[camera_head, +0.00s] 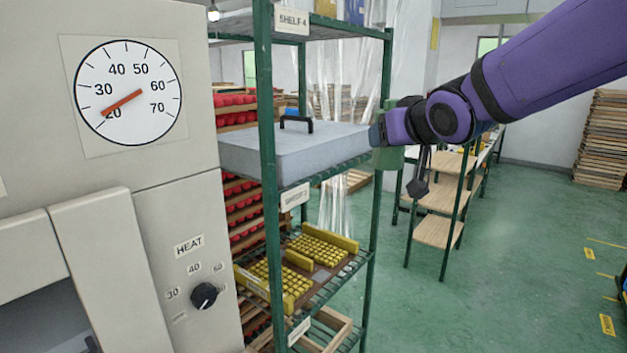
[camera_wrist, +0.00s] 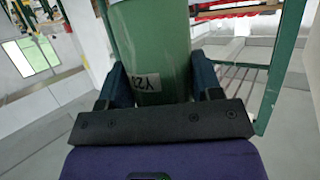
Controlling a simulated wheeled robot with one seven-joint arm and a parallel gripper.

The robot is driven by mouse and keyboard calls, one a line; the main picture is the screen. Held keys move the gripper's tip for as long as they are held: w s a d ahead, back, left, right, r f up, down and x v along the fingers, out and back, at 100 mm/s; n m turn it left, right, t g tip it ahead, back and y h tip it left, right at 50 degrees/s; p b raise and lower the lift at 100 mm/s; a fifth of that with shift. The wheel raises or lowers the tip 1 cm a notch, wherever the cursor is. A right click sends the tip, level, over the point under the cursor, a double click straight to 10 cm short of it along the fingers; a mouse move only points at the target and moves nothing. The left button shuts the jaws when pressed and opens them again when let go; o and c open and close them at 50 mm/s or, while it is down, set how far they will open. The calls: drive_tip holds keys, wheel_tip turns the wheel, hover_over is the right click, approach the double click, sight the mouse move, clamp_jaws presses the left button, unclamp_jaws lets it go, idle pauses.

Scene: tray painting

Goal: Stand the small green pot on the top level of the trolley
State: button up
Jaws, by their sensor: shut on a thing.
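My gripper (camera_head: 378,134) is shut on the small green pot (camera_wrist: 152,40). In the wrist view, the blue fingers press on both sides of it, and a white label with dark marks faces the camera. In the head view, the pot (camera_head: 388,158) shows partly below and behind my gripper, in front of the shelf rack's right post. A stand with several wooden levels and green posts (camera_head: 446,196) is behind and to the right; it may be the trolley, but I cannot tell for sure. The pot is apart from it.
The green shelf rack (camera_head: 267,150) holds a grey box with a black handle (camera_head: 300,148) and, lower, yellow blocks (camera_head: 320,246). A beige machine with a dial (camera_head: 128,92) fills the left. Stacked wooden trays (camera_head: 602,140) stand far right.

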drive_tip(key=w+d+f+m+h, duration=0.1)
drive_tip(key=w+d+f, duration=0.2)
drive_tip(key=f, duration=1.1)
drive_tip(key=w+d+f+m+h, duration=0.1)
drive_tip(key=w+d+f, duration=0.2)
drive_tip(key=d+f, duration=0.4)
drive_tip(key=w+d+f+m+h, duration=0.1)
drive_tip(key=w+d+f, duration=0.3)
drive_tip(key=f, duration=1.6)
drive_tip(key=shift+d+f+h, duration=0.35)
drive_tip(key=shift+d+h, duration=0.05)
drive_tip(key=shift+d, duration=0.55)
drive_tip(key=shift+r, duration=0.15)
